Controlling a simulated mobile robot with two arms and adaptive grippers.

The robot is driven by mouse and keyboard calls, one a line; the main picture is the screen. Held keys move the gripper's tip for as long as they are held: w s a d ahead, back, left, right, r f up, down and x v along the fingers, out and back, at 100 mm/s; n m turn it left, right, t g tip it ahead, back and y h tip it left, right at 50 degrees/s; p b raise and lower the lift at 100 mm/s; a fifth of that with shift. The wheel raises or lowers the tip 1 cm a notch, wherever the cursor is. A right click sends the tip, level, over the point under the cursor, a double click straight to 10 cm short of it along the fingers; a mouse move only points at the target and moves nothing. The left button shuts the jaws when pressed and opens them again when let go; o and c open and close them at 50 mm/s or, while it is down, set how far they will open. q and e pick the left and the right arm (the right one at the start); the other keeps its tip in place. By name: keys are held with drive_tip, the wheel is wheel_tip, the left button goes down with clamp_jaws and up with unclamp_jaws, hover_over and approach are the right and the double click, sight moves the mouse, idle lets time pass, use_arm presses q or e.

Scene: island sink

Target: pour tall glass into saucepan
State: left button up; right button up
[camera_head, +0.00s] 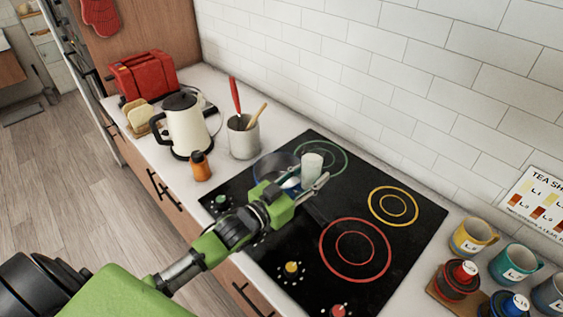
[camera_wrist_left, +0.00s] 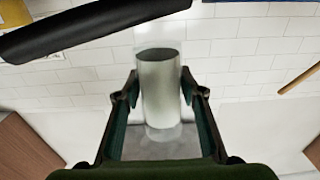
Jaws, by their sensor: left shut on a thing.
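The tall glass (camera_head: 312,167) is pale and whitish, and it looks roughly upright over the back part of the cooktop. My left gripper (camera_head: 304,186) is shut around it. In the left wrist view the glass (camera_wrist_left: 160,90) stands between the two fingers, with a dark top end and a pale body. The saucepan (camera_head: 272,167) appears as a dark round shape at the cooktop's left, just left of the glass and partly hidden by my gripper. A thick black bar, apparently its handle (camera_wrist_left: 90,27), crosses the upper left of the wrist view. My right gripper is not in view.
The black cooktop (camera_head: 330,290) has coloured rings. A utensil crock (camera_head: 243,138), white kettle (camera_head: 186,125), orange-brown bottle (camera_head: 200,167) and red toaster (camera_head: 142,75) stand to the left. A tiled wall (camera_head: 400,70) is behind.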

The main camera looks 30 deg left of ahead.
use_arm(q)
drive_tip(key=shift+r, duration=0.1)
drive_tip(key=shift+w+a+r+n, duration=0.1)
drive_tip(key=shift+a+r+n, duration=0.1)
drive_tip(key=shift+n, duration=0.8)
drive_tip(key=shift+w+a+f+n+b, duration=0.1)
drive_tip(key=shift+a+f+n+b, duration=0.05)
drive_tip(key=shift+f+n+b, duration=0.25)
drive_tip(key=shift+w+a+f+n+b, duration=0.15)
drive_tip(key=shift+f+n+b, duration=0.1)
drive_tip(key=shift+f+n, duration=0.25)
drive_tip(key=shift+a+r+n+p, duration=0.2)
drive_tip(key=shift+r+n+p, duration=0.1)
drive_tip(key=shift+r+n, duration=0.3)
drive_tip(key=shift+a+n, duration=0.1)
drive_tip(key=shift+n, duration=0.2)
drive_tip(key=shift+a+f+b, duration=0.1)
drive_tip(key=shift+f+b, duration=0.05)
drive_tip(key=shift+b, duration=0.2)
drive_tip(key=shift+w+a+f+n+g+b, duration=0.15)
drive_tip(key=shift+w+a+n+g+b, duration=0.15)
drive_tip(key=shift+n, duration=0.6)
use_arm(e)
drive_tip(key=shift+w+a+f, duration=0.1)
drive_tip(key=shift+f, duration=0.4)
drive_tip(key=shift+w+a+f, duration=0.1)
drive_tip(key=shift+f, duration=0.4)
